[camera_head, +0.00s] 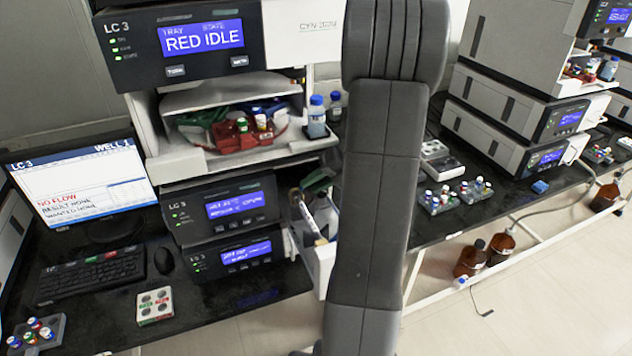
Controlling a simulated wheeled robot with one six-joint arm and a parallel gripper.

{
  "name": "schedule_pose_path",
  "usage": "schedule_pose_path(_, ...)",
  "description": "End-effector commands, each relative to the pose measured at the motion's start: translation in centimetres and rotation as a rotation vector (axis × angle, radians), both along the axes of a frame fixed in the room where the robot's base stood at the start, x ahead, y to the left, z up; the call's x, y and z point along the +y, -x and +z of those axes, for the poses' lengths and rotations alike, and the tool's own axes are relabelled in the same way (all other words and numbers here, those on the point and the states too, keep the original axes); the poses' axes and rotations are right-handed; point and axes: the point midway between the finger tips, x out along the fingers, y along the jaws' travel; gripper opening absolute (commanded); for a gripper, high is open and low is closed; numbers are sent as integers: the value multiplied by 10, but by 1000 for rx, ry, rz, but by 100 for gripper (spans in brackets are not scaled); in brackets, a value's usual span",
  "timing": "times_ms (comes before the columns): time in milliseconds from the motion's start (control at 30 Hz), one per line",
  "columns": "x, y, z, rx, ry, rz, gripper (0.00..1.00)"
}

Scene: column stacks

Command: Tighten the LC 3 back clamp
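The LC 3 stack (150,95) stands at the left, with "LC 3" on its top module and a blue display (201,38) reading "RED IDLE". On its right side is an open white compartment (322,262). A pale tube-like part (309,213) stands tilted in it, with a green part (318,181) near its upper end. I cannot tell which part is the back clamp or how tight it is. My dark grey arm rises through the middle and hides what lies just right of the compartment. My gripper is not in view.
The LC 3 monitor (85,185) shows "NO FLOW". A keyboard (90,275), mouse (164,261) and white block (154,305) lie on the black bench. Blue-capped bottles (317,118) stand on the stack's ledge. More stacks (510,105) are at right; brown bottles (470,260) stand below the bench.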

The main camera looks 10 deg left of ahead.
Motion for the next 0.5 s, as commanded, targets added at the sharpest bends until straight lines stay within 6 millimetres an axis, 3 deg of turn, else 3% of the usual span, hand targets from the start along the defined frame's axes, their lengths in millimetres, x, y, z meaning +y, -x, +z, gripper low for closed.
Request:
schedule_pose_path(233,1,0,-1,-1,0,1,26)
schedule_pose_path(367,1,0,0,-1,0,1,2)
schedule_pose_path(500,0,0,0,-1,0,1,0)
